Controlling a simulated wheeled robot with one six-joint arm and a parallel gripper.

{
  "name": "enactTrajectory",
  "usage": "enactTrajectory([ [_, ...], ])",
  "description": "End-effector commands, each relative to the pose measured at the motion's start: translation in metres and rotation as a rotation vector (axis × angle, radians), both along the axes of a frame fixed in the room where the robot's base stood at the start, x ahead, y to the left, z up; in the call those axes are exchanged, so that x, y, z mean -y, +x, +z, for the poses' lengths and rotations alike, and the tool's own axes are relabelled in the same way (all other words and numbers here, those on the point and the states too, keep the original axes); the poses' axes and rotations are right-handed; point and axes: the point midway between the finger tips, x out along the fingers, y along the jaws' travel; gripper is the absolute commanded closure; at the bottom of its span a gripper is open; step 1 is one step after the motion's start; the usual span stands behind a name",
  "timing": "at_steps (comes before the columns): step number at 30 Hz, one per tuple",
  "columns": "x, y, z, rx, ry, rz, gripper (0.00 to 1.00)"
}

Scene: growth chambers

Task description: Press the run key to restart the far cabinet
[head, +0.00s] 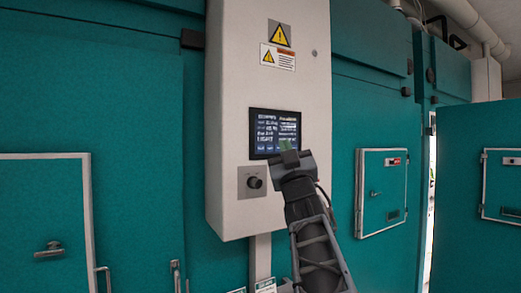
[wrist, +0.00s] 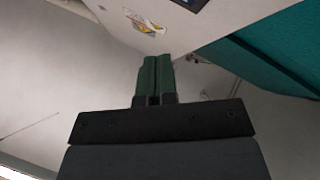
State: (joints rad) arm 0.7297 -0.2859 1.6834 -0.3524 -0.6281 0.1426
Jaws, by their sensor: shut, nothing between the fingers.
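A white control box (head: 231,85) is mounted on the teal cabinet front, with a lit display (head: 263,128) showing small blue and white text. My gripper (head: 284,146) is in front of the display's lower right part and covers some of it. Its two green fingers are pressed together in the wrist view (wrist: 156,62), with nothing between them. I cannot tell whether the fingertips touch the screen. The run key cannot be made out; the text is too small and the lower edge is partly hidden.
A black knob (head: 255,182) on a grey plate sits below the display. Yellow warning labels (head: 279,35) are above it. A small framed hatch (head: 382,191) is to the right. A teal door (head: 466,150) stands open at far right, beside a bright gap.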

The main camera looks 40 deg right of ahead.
Motion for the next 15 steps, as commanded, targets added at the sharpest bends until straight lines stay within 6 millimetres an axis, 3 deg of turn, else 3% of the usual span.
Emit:
enactTrajectory([
  [8,0.001,0.002,0.000,-0.002,0.003,0.000,1.00],
  [15,0.003,0.022,0.002,-0.002,0.005,0.002,1.00],
])
